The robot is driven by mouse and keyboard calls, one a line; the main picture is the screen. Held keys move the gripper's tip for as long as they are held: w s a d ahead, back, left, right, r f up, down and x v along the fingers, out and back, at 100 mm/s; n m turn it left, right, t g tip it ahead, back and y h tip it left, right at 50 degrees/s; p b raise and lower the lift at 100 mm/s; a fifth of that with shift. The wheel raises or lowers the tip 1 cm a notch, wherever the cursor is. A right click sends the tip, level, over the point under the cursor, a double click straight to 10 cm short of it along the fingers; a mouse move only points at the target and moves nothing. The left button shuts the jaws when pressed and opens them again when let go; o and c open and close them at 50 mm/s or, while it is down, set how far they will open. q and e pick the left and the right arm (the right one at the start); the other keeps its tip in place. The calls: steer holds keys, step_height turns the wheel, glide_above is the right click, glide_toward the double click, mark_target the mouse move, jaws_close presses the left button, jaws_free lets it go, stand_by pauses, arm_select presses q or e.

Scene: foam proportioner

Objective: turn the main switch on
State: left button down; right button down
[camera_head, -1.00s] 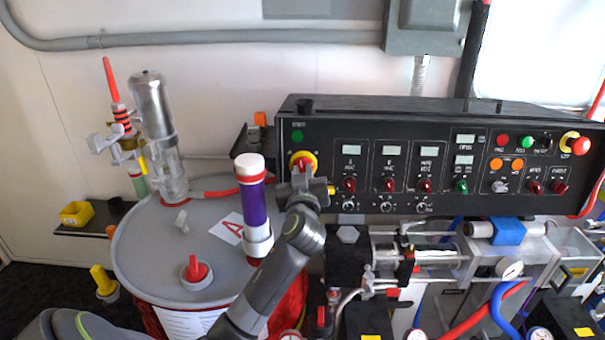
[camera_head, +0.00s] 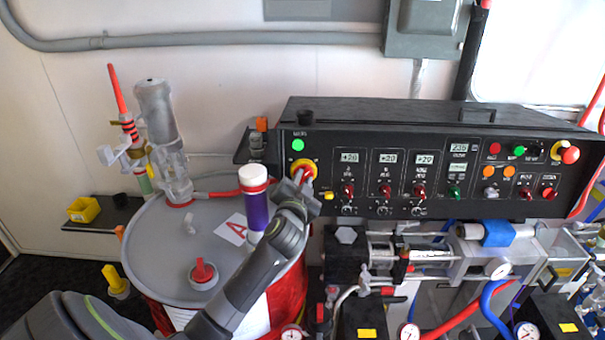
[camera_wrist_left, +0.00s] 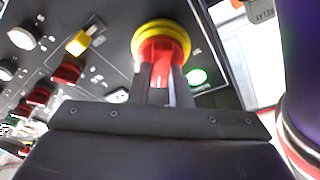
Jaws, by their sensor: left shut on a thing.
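The main switch (camera_head: 301,168) is a red rotary handle on a round yellow plate at the left end of the black control panel (camera_head: 345,125). It also shows in the left wrist view (camera_wrist_left: 160,42). My left gripper (camera_head: 304,179) is at the switch, its two fingers closed on the red handle, as the left wrist view (camera_wrist_left: 162,75) shows. A green lamp (camera_head: 298,145) above the switch is lit brightly, and the panel displays (camera_head: 388,157) show numbers. My right gripper is not in view.
A grey drum (camera_head: 150,250) with a red lower wall stands left of the panel. A purple tube with a white cap (camera_head: 254,200) stands on it close beside my left arm. Hoses, gauges and pump parts fill the space below the panel.

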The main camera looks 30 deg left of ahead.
arm_select(q)
steer(key=shift+m+p, duration=0.5)
steer(key=shift+m, duration=0.2)
steer(key=c, duration=1.3)
jaws_free()
steer(key=shift+c, duration=0.2)
